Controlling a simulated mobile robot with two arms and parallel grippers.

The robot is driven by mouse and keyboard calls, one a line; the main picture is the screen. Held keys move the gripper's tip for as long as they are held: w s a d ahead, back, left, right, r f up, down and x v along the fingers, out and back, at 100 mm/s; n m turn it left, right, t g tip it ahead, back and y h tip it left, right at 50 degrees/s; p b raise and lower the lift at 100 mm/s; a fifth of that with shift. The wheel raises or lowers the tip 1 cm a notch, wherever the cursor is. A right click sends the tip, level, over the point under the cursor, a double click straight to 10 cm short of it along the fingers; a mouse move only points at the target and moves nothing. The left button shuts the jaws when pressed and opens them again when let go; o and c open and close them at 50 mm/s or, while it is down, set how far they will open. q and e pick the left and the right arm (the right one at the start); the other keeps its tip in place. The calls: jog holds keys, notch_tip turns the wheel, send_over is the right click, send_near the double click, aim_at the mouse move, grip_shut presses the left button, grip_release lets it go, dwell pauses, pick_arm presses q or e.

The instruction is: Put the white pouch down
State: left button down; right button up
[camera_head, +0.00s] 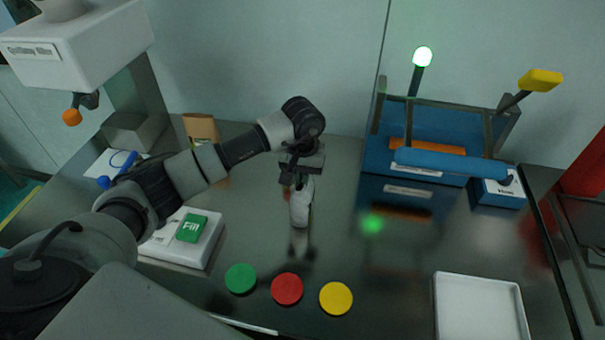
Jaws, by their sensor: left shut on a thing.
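The white pouch (299,206) hangs upright below my left gripper (298,183), near the middle of the view. My left gripper is shut on its top end. The lower end of the pouch is above or near the dark metal table (330,250); I cannot tell whether it touches. My left arm comes in from the left and reaches across the table. My right gripper is not in view.
Green (240,278), red (287,289) and yellow (336,298) discs lie at the front. A white tray (437,305) is at front right. A blue machine (371,150) stands at back right, a white box with a green Fill button (192,228) at left.

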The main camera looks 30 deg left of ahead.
pick_arm(q)
jog(key=shift+f, duration=0.1)
jog(key=c, duration=1.3)
grip_release()
